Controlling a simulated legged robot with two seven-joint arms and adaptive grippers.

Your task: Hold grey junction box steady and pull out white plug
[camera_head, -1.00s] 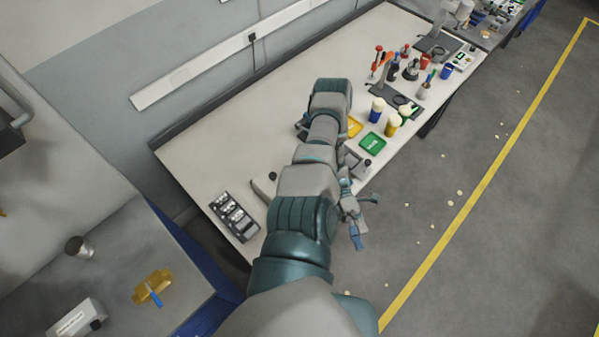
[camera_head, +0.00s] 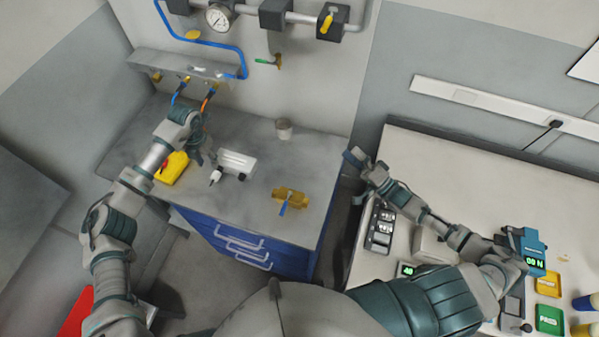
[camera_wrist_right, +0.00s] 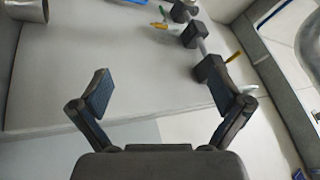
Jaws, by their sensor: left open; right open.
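The light grey junction box (camera_head: 237,162) lies on the grey workbench in the head view. What looks like the white plug (camera_head: 215,177) is at its lower left corner, with a dark part near it. My left gripper (camera_head: 204,152) is open just left of the box, above the bench. I cannot tell whether it touches the box. My right gripper (camera_head: 366,163) is open and empty, apart from the box, near the gap between the two benches. It also shows open in the right wrist view (camera_wrist_right: 160,90). The box is not visible in that view.
A yellow case (camera_head: 172,167) lies close left of the box. A brass valve (camera_head: 290,196) with a blue handle and a metal cup (camera_head: 284,128) stand to its right. Pipes and a gauge (camera_head: 219,17) are on the wall. The white bench (camera_head: 400,150) holds several items.

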